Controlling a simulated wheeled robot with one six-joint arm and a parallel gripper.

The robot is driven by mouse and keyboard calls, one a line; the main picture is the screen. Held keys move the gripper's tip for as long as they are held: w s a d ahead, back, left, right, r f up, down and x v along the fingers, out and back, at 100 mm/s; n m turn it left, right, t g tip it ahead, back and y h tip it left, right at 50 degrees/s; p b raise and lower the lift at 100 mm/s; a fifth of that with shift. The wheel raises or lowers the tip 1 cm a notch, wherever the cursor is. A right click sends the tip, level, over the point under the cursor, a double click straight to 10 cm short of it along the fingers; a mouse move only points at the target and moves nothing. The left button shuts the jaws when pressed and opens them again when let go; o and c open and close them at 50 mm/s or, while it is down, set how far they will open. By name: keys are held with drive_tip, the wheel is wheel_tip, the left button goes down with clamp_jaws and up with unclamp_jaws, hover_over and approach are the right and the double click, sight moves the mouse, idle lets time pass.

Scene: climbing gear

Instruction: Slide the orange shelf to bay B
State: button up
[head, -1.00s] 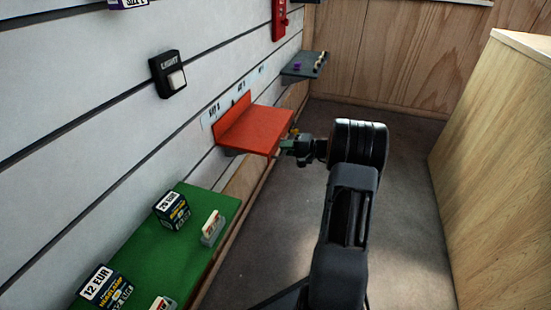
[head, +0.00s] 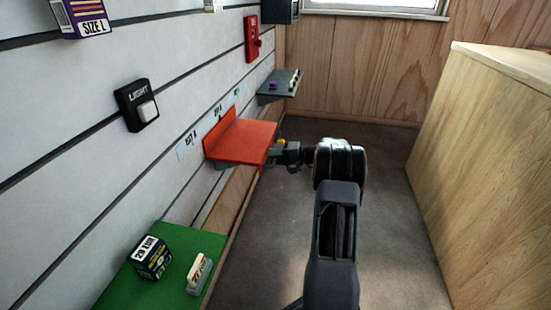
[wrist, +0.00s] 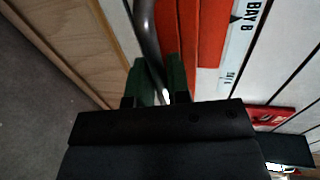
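The orange shelf (head: 243,142) sits on the slatted wall in the head view, with a raised back edge. A pale label strip (head: 187,147) runs along the wall behind it; its lettering is too small to read there. In the wrist view, the orange shelf (wrist: 206,45) lies beside a label reading BAY B (wrist: 259,16) with a dark pointer mark. My gripper (head: 276,155) is at the shelf's front edge. In the wrist view my gripper's green fingers (wrist: 161,78) are closed around a dark curved bar (wrist: 148,35), the shelf's handle.
A green shelf (head: 205,240) with a 20 EUR box (head: 151,257) and a card holder (head: 198,274) is nearer. A grey shelf (head: 279,87) holding small items is farther along the wall. A wooden counter (head: 490,160) stands right. The floor (head: 390,200) between is clear.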

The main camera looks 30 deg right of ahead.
drive_tip(key=o, duration=0.3)
drive_tip(key=shift+a, duration=0.1)
drive_tip(key=shift+o, duration=0.2)
drive_tip(key=p+v, duration=0.4)
drive_tip(key=v, duration=0.9)
drive_tip(key=shift+s+d, duration=0.25)
drive_tip(key=shift+d, duration=0.05)
drive_tip(key=s+a+r+n+g+h+p, duration=0.2)
drive_tip(key=a+r+g+p, duration=0.2)
drive_tip(key=a+r+p, duration=0.55)
drive_tip(key=s+a+r+n+g+h+p, duration=0.15)
drive_tip(key=a+r+g+p, duration=0.35)
drive_tip(key=a+r, duration=0.7)
drive_tip(key=s+a+r+n+t+h+p, duration=0.1)
drive_tip(key=s+a+r+h+p, duration=0.3)
drive_tip(key=s+r+p, duration=0.4)
drive_tip(key=s+a+r+n+t+h+p, duration=0.1)
drive_tip(key=s+a+r+n+h+p, duration=0.3)
drive_tip(key=s+a+r+p, duration=0.2)
drive_tip(key=s+p+v, duration=0.1)
drive_tip(key=p+v, duration=0.3)
drive_tip(key=shift+a+p, duration=0.2)
drive_tip(key=shift+p, duration=0.1)
